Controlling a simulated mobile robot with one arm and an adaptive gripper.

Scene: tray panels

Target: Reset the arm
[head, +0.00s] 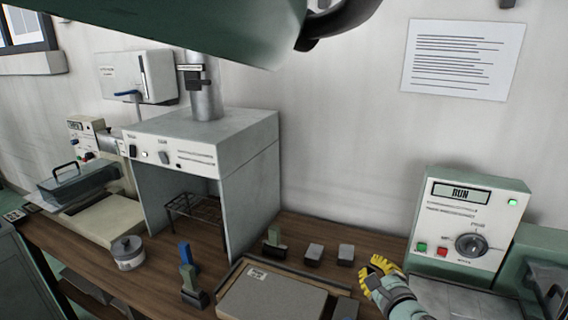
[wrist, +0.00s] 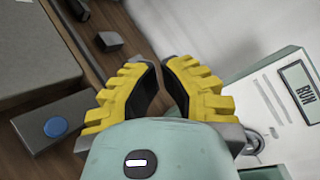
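My gripper (head: 380,268), with yellow ribbed fingers, is at the right of the wooden bench in the head view, just left of the control panel. In the wrist view my gripper (wrist: 161,66) has its two fingers apart with a narrow gap between the tips. Nothing is held between them.
The panel (head: 467,222) reads RUN and has a green light, buttons and a dial. Small grey blocks (head: 346,254), a grey-topped tray (head: 272,297) and stamp-like handles (head: 188,272) stand left of my gripper. A blue button (wrist: 55,127) shows in the wrist view. A hood (head: 205,150) stands further left.

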